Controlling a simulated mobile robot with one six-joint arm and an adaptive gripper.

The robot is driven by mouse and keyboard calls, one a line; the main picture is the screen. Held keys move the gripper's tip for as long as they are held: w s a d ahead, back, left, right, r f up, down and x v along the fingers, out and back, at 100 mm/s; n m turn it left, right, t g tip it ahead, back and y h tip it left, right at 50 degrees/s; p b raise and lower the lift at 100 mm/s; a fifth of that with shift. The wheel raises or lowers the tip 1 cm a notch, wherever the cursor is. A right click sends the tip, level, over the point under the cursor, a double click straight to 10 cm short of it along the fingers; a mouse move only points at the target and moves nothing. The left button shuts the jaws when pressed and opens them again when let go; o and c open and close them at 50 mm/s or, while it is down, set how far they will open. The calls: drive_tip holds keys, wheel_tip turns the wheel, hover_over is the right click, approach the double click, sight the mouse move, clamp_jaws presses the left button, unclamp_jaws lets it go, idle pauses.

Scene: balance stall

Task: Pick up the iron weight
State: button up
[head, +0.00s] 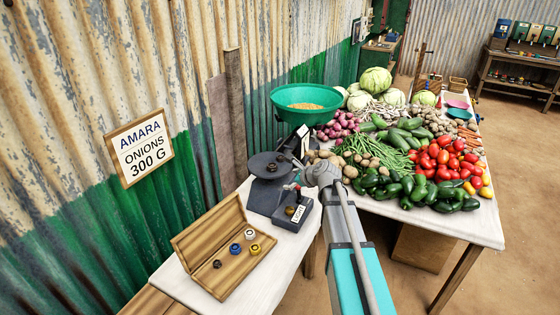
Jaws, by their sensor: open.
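A small dark weight (217,264) that looks like iron sits in the open wooden box (188,238) on the white table, left of the other weights. A blue weight (235,249), a yellow weight (255,249) and a white-topped weight (250,234) are in the same box. My gripper (293,190) is small in the head view, above the dark scale and to the right of the box. It is open, apart from the weights in the box. Its fingertips are hard to make out.
The dark scale (265,198) with a round plate (270,165) stands behind the box. A green bowl of grain (306,92) stands farther back. Piled vegetables (400,160) fill the table at right. A sign (139,148) reading "AMARA ONIONS 300 G" hangs on the corrugated wall.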

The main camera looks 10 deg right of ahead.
drive_tip(key=w+d+r+m+t, duration=0.3)
drive_tip(key=w+m, duration=0.3)
drive_tip(key=m, duration=0.2)
drive_tip(key=shift+w+d+r, duration=0.15)
drive_tip(key=shift+w+d, duration=0.2)
drive_tip(key=shift+d, duration=0.25)
drive_tip(key=b, duration=0.3)
approach(281, 158)
drive_tip(key=x, duration=0.3)
drive_tip(key=shift+w+a, duration=0.2)
drive_tip(key=shift+w, duration=0.1)
drive_tip(key=shift+w+a+b, duration=0.35)
drive_tip(key=shift+w, duration=0.25)
drive_tip(key=shift+w, duration=0.1)
